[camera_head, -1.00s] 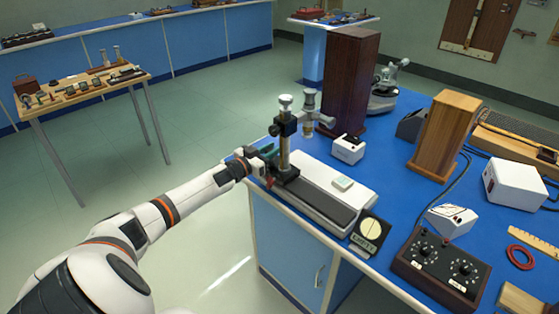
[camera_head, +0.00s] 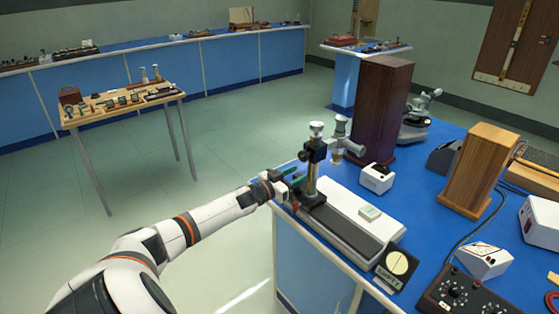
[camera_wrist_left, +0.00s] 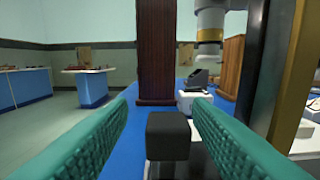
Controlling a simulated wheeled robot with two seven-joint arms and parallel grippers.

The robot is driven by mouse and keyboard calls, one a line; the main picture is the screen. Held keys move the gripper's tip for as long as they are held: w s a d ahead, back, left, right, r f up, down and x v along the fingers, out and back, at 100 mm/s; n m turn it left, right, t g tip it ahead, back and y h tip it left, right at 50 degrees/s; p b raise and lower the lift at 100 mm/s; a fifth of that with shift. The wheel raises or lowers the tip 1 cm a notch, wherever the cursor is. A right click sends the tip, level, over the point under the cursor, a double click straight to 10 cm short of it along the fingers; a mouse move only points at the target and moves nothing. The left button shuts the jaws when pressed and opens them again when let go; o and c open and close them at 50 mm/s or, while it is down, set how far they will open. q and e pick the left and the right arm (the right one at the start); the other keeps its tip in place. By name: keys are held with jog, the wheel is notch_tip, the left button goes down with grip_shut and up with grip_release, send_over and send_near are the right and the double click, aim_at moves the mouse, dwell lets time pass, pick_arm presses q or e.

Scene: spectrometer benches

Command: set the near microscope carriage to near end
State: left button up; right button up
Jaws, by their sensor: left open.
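The near microscope's carriage (camera_head: 312,198) is a black block with an upright post, a silver top knob and a side-mounted grey tube. It sits at the upper-left end of a dark rail (camera_head: 352,234) along the bench edge. My left gripper (camera_head: 294,179) is at the carriage's left side with its teal fingers apart. In the left wrist view, a black block (camera_wrist_left: 168,136) shows between the open fingers, with a gap on both sides. The microscope tube (camera_wrist_left: 210,35) hangs above, right of centre. I cannot tell whether any finger touches the carriage. My right gripper is out of view.
A round dial on a black plate (camera_head: 397,265) stands by the rail's lower-right end. A white box (camera_head: 377,178), a tall dark wooden cabinet (camera_head: 382,110) and a lighter wooden block (camera_head: 480,170) stand behind. Open floor lies left of the bench.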

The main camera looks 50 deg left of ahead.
pick_arm(q)
jog(key=s+a, duration=0.1)
jog(key=s, duration=1)
jog(key=shift+s, duration=0.1)
jog(key=s+d+f+n+g+y, duration=0.1)
jog(key=s+f+g, duration=0.3)
jog(key=f, duration=0.7)
jog(key=s+d+f+g+y, duration=0.1)
jog(key=s+f+y, duration=0.1)
jog(key=s+f, duration=0.65)
jog(key=s+d+f+n+g+y, duration=0.1)
jog(key=s+f+g, duration=0.15)
jog(key=f, duration=1.05)
jog(key=s+d+f+m+g+h, duration=0.1)
jog(key=s+d+f+g, duration=0.3)
jog(key=s+d+f, duration=0.7)
jog(key=s+d+f+m+g+h, duration=0.1)
jog(key=s+d+f, duration=0.3)
jog(key=s+d, duration=0.4)
jog(key=s+d+f+m+g, duration=0.1)
jog(key=s+d+f+g, duration=0.3)
jog(key=s+d, duration=0.4)
jog(key=shift+s+d+f+m+h, duration=0.2)
jog(key=shift+d+f+m+h, duration=0.2)
jog(key=shift+f, duration=0.25)
jog(key=shift+a+g, duration=0.1)
jog(key=shift+g, duration=0.15)
